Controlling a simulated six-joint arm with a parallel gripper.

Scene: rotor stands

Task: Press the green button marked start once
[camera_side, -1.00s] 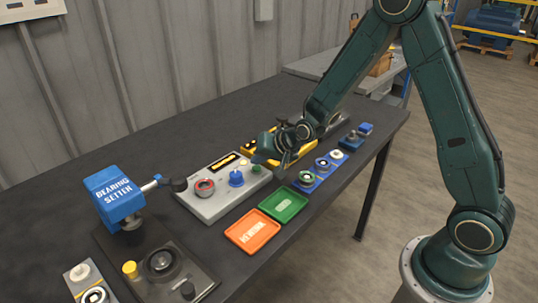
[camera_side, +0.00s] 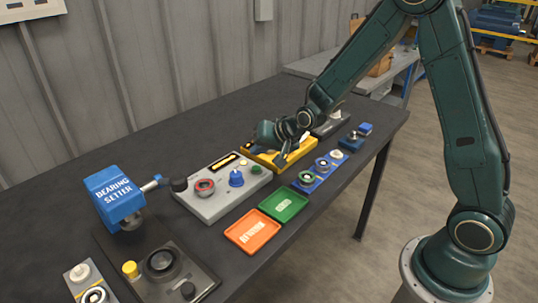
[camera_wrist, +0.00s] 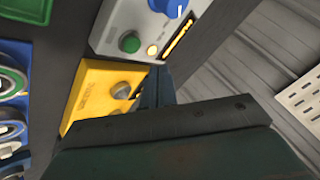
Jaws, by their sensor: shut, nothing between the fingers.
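The green button (camera_side: 255,169) sits at the right end of the grey control box in the side view. In the wrist view the green button (camera_wrist: 131,42) is in clear sight, with nothing on it; its marking is too small to read. My gripper (camera_side: 258,148) is shut and empty, above and behind the button, near the yellow tray-like unit. In the wrist view my gripper (camera_wrist: 160,75) points towards the edge of the control box, apart from the button. A small round lamp (camera_wrist: 152,50) beside the button glows yellow.
The control box also carries a red knob (camera_side: 204,187) and a blue knob (camera_side: 236,178). The yellow unit (camera_side: 296,152) lies right of it. An orange tray (camera_side: 252,231) and a green tray (camera_side: 284,205) lie in front. A blue bearing setter (camera_side: 118,196) stands at left.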

